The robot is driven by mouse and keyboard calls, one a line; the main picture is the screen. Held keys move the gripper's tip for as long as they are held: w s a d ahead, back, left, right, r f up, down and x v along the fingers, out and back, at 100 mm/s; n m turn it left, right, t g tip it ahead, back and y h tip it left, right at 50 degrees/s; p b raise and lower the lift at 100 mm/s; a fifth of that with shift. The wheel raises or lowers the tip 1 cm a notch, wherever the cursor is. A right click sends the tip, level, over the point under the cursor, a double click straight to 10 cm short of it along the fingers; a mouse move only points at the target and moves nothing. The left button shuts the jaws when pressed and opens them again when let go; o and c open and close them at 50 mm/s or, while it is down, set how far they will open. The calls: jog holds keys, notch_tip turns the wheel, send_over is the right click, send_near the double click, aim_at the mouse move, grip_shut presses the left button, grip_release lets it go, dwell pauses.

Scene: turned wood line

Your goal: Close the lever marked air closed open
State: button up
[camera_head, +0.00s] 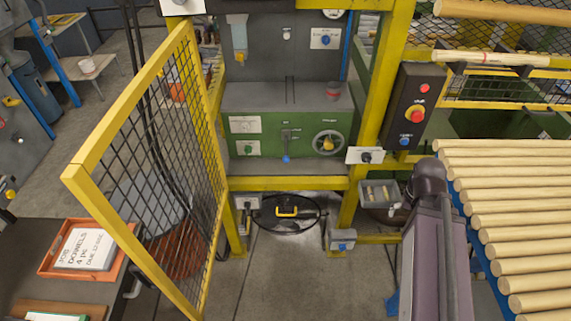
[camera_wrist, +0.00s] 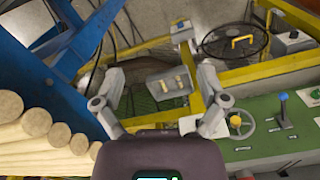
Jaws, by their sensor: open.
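A lever with a blue knob (camera_head: 286,157) hangs down from its slot on the green machine panel. Small markings stand beside it, too small to read here. The lever also shows in the wrist view (camera_wrist: 283,98), at the right on the green panel. My gripper (camera_wrist: 160,88) is open and empty in the wrist view, with its two grey fingers spread apart. The lever is well to the right of both fingers and touches neither.
A handwheel (camera_head: 327,142) sits right of the lever. A control box with a red button (camera_head: 417,115) stands farther right. A yellow mesh guard (camera_head: 150,160) stands at the left. Wooden dowels (camera_head: 515,225) lie in a row at the right. A grey bin (camera_head: 378,193) hangs below the panel.

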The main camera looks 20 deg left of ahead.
jog(key=shift+c, duration=0.7)
jog(key=w+a+f+m+t+h+b, duration=0.1)
jog(key=w+a+f+t+h+b, duration=0.25)
jog(key=w+a+f+b, duration=0.6)
jog(key=w+a+f+m+t+h+b, duration=0.15)
jog(key=w+a+f+t+b, duration=0.5)
jog(key=b, duration=0.65)
jog(key=w+a+f+n+t+y+b, duration=0.1)
jog(key=a+f+n+t+y+b, duration=0.1)
jog(key=a+b, duration=0.7)
jog(key=w+a+f+n+t+y+b, duration=0.1)
jog(key=a+f+t+y+b, duration=0.3)
jog(key=a+b, duration=0.5)
jog(key=a+n+t, duration=0.1)
jog(key=a+t, duration=0.1)
jog(key=a, duration=0.8)
jog(key=shift+w+a+f+b, duration=0.15)
jog(key=shift+a+f+b, duration=0.1)
jog(key=shift+a+b, duration=0.05)
jog(key=shift+w, duration=0.15)
